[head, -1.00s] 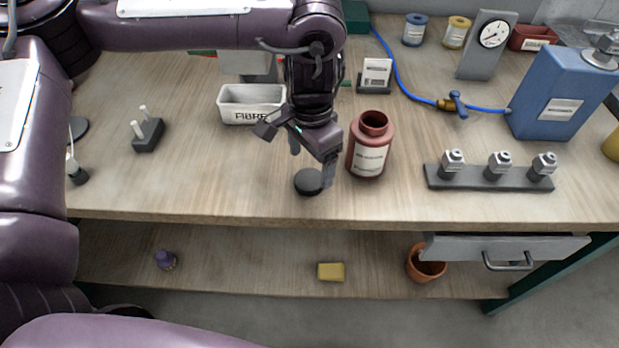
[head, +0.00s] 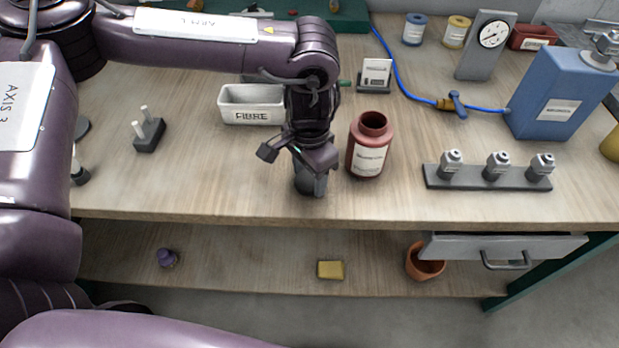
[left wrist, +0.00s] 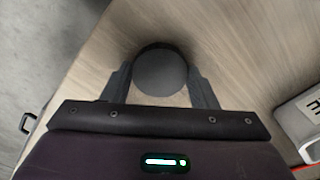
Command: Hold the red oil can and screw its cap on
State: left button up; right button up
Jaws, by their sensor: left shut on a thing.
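The red oil can (head: 370,146) stands upright on the bench with its round mouth open and a white label on its front. A dark round cap is at my left gripper (head: 311,186), just left of the can. In the left wrist view the cap (left wrist: 160,71) sits between the two fingers of my left gripper (left wrist: 161,84), which are shut on it. In the head view the fingers hide most of the cap. I cannot tell whether it still touches the bench. My right gripper is in neither view.
A white FIBRE bin (head: 250,105) stands behind my left gripper. A rack (head: 487,177) with several nozzles lies to the right, with a blue canister (head: 562,92) behind it. A blue hose (head: 398,75) crosses the back. The bench front edge (head: 300,222) is close.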

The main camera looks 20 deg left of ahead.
aim_at(309, 179)
pick_arm(q)
jog(key=shift+c, duration=0.7)
